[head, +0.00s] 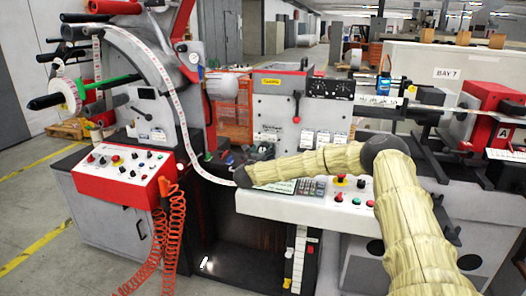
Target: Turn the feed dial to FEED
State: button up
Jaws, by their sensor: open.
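I cannot pick out the feed dial for certain, and no FEED lettering is readable. Small knobs and buttons sit on the red-edged control box (118,172) at the left. More buttons sit on the white front console (300,205), and black dials on the upper panel (331,88). My sleeved arm crosses the front console from the right and hides part of it. My gripper (262,153) seems to be the small dark shape beyond the arm's dark wrist end, above the back of the console. Its fingers are hard to make out, and nothing shows held in it.
A white label web (178,110) curves down from the reel arm at the left to the console. Coiled orange hoses (168,235) hang from the control box. A red unit (495,110) stands at the right. Open floor lies at the lower left.

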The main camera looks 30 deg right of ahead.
jog(key=shift+s+d+r, duration=0.1)
jog(key=c, duration=1)
